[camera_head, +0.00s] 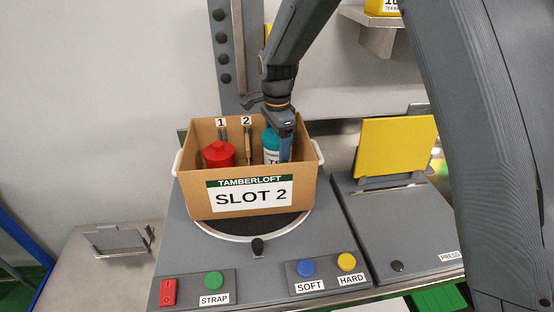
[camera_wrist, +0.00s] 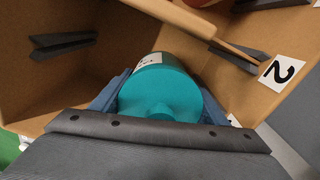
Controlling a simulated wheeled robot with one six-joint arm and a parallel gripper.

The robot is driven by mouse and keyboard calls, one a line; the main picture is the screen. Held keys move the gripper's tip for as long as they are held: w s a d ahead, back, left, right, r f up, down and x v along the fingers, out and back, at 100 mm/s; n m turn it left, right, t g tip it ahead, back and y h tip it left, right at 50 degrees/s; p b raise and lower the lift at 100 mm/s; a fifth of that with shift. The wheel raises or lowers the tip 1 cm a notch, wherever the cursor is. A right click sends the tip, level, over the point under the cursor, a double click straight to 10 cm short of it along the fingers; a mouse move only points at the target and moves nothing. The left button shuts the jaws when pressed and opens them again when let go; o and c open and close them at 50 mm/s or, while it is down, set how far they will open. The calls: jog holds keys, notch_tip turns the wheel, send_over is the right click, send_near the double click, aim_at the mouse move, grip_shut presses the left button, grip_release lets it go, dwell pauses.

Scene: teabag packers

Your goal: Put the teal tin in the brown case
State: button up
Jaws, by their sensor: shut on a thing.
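The brown case (camera_head: 196,198) is an open box marked SLOT 2, standing on a round turntable. A red tin (camera_head: 219,154) sits in its left part, by the tag 1. The teal tin (camera_head: 269,146) is inside the case on the right side, by the tag 2. My gripper (camera_head: 285,150) reaches down into the case from above and is shut on the teal tin. In the wrist view the teal tin (camera_wrist: 160,92) is between the blue fingers, with the case wall (camera_wrist: 25,75) around it. Whether its base touches the case floor is hidden.
A divider (camera_head: 248,143) stands between the two tins. In front are a red switch (camera_head: 168,292), a green STRAP button (camera_head: 214,280), a blue SOFT button (camera_head: 306,268) and a yellow HARD button (camera_head: 346,261). A yellow panel (camera_head: 396,145) stands on the right.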

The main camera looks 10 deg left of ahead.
jog(key=shift+f+p, duration=0.55)
jog(key=shift+f, duration=1.3)
jog(key=o, duration=0.8)
jog(key=shift+f, duration=0.15)
notch_tip(320, 180, up, 12)
jog(key=b, duration=0.4)
jog(key=shift+r, duration=0.2)
